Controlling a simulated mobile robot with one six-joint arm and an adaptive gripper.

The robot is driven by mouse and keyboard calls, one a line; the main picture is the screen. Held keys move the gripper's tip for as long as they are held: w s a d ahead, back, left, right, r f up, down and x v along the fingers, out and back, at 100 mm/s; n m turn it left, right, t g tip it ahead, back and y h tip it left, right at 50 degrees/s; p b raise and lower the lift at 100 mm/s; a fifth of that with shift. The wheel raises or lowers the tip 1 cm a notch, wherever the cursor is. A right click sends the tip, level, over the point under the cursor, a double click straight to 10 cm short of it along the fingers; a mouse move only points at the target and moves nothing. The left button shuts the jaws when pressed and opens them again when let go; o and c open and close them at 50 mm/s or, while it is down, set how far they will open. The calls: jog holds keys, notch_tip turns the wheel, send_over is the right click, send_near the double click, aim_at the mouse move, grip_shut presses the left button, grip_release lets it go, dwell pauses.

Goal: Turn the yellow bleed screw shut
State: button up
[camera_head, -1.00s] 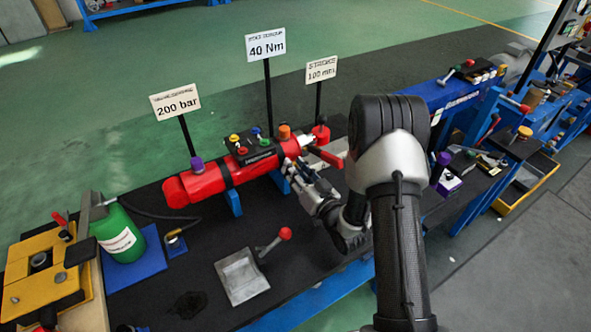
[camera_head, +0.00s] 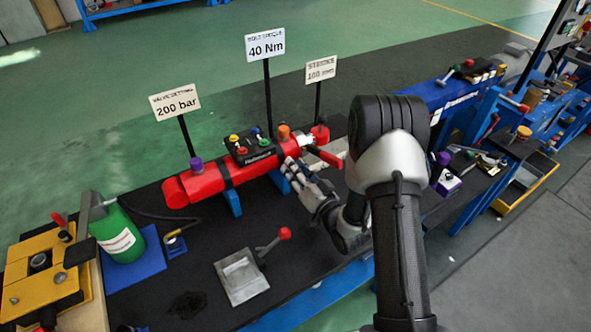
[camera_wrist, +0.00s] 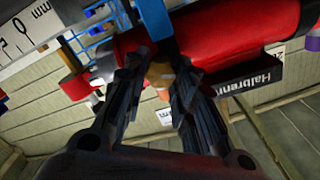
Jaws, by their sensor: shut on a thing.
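The red cylinder (camera_head: 205,183) lies on blue supports on the dark bench; it also fills the top of the wrist view (camera_wrist: 255,22). My gripper (camera_head: 289,166) reaches the near side of the cylinder's right part. In the wrist view its two dark fingers (camera_wrist: 155,72) close around a small yellow-orange piece (camera_wrist: 159,78). I take this piece for the yellow bleed screw; the fingers cover most of it, and its turned position cannot be read. In the head view the gripper hides it.
A black block (camera_head: 250,152) with coloured knobs sits on the cylinder. An orange cap (camera_head: 284,131) and a purple cap (camera_head: 196,163) stand on it. A red-knobbed lever (camera_head: 270,243) and a grey tray (camera_head: 241,277) lie in front. Three signs stand behind, including 40 Nm (camera_head: 265,44).

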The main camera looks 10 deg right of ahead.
jog(key=o, duration=1.1)
jog(key=v, duration=1.2)
